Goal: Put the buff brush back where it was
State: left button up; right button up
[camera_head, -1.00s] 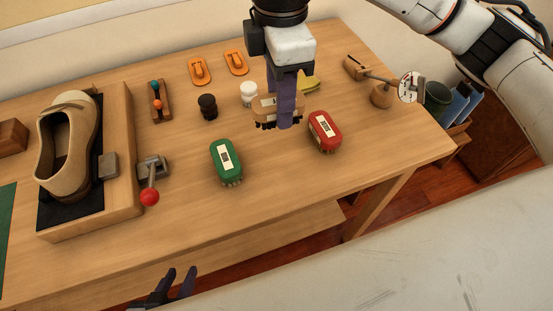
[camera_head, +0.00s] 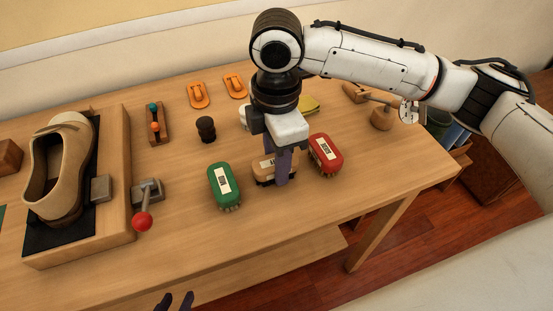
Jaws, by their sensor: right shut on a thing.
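The buff brush (camera_head: 262,172) is tan with a white label and dark bristles. It is between the green brush (camera_head: 223,186) and the red brush (camera_head: 325,155), close to the red one. My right gripper (camera_head: 282,178) points down and is shut on the buff brush, covering part of it. I cannot tell whether the bristles touch the table. My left gripper (camera_head: 174,302) shows only its fingertips at the bottom edge, apart and empty.
A shoe (camera_head: 61,170) stands on a wooden stand at left, beside a red-knobbed lever (camera_head: 144,215). The table (camera_head: 215,240) is clear in front of the brushes.

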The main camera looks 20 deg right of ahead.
jog(key=o, duration=1.2)
jog(key=shift+f, duration=0.15)
jog(key=shift+c, duration=0.2)
notch_tip(320, 180, up, 12)
jog(key=p, duration=0.2)
jog(key=shift+r, duration=0.2)
